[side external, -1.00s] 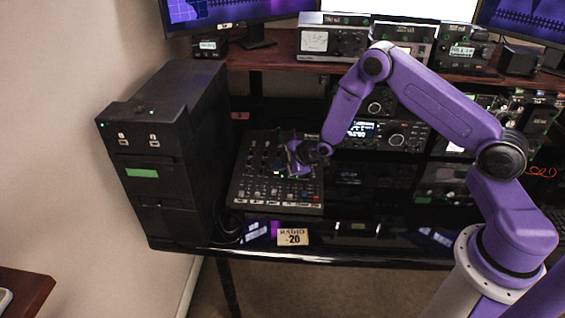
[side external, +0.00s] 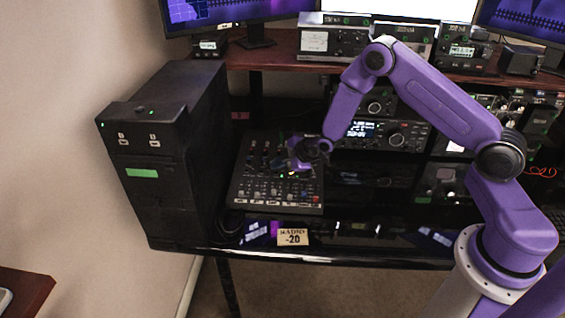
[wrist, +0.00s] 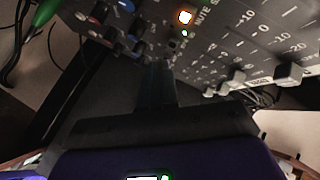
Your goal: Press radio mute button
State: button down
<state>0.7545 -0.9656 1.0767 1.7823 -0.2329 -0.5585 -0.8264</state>
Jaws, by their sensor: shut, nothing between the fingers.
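The mixer panel (side external: 262,192) lies on the dark desk beside the black tower. In the wrist view the panel (wrist: 235,40) fills the top and right. A small lit orange-white button (wrist: 185,17) sits beside lettering that reads MUTE. My gripper (side external: 297,167) is over the middle of the mixer in the side view. In the wrist view my gripper's dark fingers (wrist: 158,72) are together and empty, with their tips just below the lit button in the picture. I cannot tell whether they touch the panel. The gripper hides part of the mixer's upper right in the side view.
The black tower (side external: 165,150) stands close to the mixer's left. Radio units (side external: 385,134) stand to the right, and a shelf (side external: 280,65) with more devices is behind. White fader caps (wrist: 290,75) and knobs (wrist: 100,12) rise from the panel.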

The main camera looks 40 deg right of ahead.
aim_at(278, 179)
notch_tip(278, 179, up, 6)
jog(key=shift+s+a, duration=0.2)
dwell(0.7)
jog(key=s+a+r+m+g, duration=0.1)
jog(key=s+a+r+g, duration=0.4)
jog(key=s, duration=0.6)
jog(key=s+a+r, duration=0.4)
jog(key=s+r, duration=0.2)
jog(key=s, duration=0.4)
jog(key=s+d+r+g+h, duration=0.1)
jog(key=s+d, duration=0.3)
jog(key=s, duration=0.7)
jog(key=s+d+r+m+g+h, duration=0.1)
jog(key=s+d+r, duration=0.3)
jog(key=s, duration=0.6)
jog(key=shift+s+g+h, duration=0.4)
jog(key=shift+g+h, duration=0.1)
jog(key=shift+g, duration=0.4)
